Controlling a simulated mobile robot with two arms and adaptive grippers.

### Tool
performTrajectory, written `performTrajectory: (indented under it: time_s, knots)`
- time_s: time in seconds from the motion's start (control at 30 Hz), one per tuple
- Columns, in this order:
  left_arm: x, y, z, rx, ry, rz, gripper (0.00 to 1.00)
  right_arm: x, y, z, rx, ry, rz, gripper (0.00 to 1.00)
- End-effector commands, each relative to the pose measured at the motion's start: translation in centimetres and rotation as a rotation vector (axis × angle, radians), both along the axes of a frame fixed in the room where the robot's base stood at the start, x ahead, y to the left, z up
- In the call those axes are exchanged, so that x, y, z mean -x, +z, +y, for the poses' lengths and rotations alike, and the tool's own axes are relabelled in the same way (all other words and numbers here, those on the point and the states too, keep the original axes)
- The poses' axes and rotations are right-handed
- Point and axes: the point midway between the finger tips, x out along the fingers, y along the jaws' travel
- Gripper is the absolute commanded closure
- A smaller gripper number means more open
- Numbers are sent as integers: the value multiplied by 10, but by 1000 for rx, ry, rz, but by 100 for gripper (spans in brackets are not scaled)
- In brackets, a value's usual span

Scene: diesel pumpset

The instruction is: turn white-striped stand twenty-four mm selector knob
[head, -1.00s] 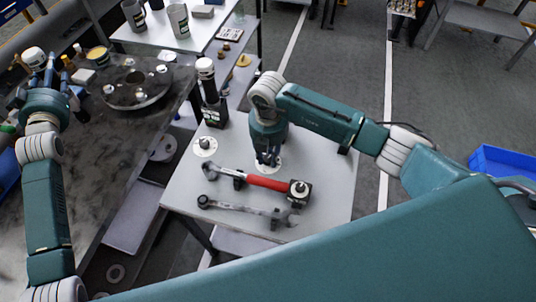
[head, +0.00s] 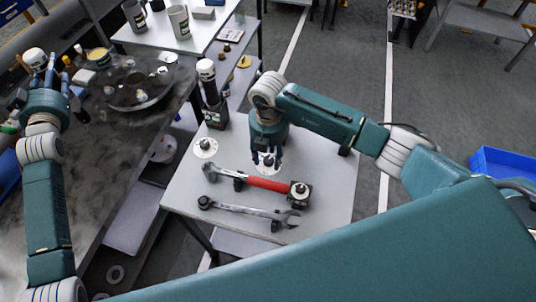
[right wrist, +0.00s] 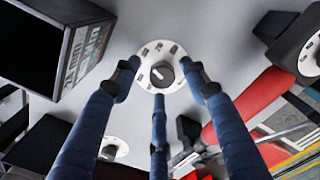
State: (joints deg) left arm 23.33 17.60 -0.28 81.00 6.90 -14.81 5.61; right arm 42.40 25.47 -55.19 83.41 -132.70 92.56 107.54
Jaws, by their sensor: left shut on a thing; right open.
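A grey selector knob (right wrist: 161,75) sits on a round white marked plate (right wrist: 147,52) in the right wrist view. The plate also shows in the head view (head: 268,169), under my right gripper (head: 267,157). In the right wrist view the gripper's blue fingers are spread around the knob, open, with visible room between them and the knob. A second knob on a white disc (head: 205,148) stands to the left on the same table. My left gripper (head: 39,68) is shut on a white-topped object (head: 36,57) at the far left; the fingers hide its lower part.
A red-handled tool (head: 262,182) and a wrench (head: 240,208) lie on the white table (head: 325,190) in front of the knob. A dark box with a white-capped cylinder (head: 207,70) stands at its back left corner. A dark bench (head: 110,170) is on the left.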

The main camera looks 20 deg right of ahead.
Motion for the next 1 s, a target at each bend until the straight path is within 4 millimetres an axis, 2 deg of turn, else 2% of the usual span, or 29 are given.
performTrajectory:
  time_s: [0.17, 0.4, 0.6, 0.8, 1.0]
  knots:
    - [0, 5, 0, -1, -1, -9, 100, -2, 23, 0, -1, 0, -5, 56]
    - [0, 4, 0, -2, -1, -9, 100, -3, 72, 0, 0, 1, -8, 56]
    - [0, 4, 0, -1, -1, -9, 100, -3, 104, 0, -1, 0, -6, 56]
    - [0, 4, 0, -1, -1, -9, 100, -3, 117, 0, 0, -1, -4, 56]
    - [0, 4, 0, -1, -1, -9, 100, -2, 119, 0, 1, -1, -3, 56]
